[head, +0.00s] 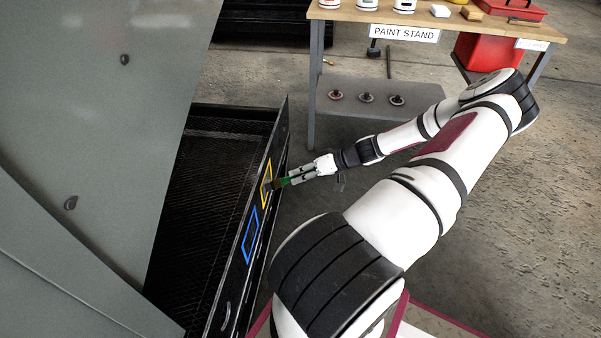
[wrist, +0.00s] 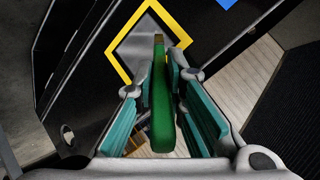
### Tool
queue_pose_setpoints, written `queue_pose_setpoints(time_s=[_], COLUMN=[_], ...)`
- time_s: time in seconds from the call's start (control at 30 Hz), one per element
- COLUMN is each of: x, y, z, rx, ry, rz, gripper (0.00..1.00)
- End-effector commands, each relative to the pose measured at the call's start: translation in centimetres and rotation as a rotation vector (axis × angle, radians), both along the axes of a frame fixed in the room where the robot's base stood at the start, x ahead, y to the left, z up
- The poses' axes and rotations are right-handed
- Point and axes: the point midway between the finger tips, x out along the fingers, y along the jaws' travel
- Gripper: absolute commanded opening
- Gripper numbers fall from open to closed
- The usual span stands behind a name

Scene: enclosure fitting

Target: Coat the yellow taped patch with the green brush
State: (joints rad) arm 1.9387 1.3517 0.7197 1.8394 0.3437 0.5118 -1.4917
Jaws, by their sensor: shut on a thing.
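The yellow taped patch (head: 262,196) is a tape outline on the dark side wall of the open black enclosure. In the wrist view the yellow tape (wrist: 122,66) is a tilted frame around a grey area (wrist: 139,43). My gripper (head: 291,180) is shut on the green brush (head: 283,182) and is close to the wall at the yellow frame. In the wrist view the green brush handle (wrist: 162,110) lies between the finger pads, and its brown tip overlaps the inside of the frame. I cannot tell whether the tip touches the wall.
A blue taped frame (head: 243,256) is on the same wall, nearer the camera. A large grey panel (head: 90,110) stands at the left. The paint stand (head: 345,12) is at the back, with pots, blocks and a red tray (head: 515,10) on top. Floor is clear below my forearm.

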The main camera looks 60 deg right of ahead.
Motion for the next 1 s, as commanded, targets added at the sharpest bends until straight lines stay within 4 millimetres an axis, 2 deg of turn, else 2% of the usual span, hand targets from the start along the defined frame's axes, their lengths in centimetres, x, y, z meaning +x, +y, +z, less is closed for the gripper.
queue_pose_setpoints(time_s=[0.4,1.0], x=[-0.6,0.3], y=[1.5,-0.8], z=[0.0,0.0], rx=[0.001,0.000], ry=[-0.001,-0.001], rz=[0.002,-0.001], gripper=[0.00,0.00])
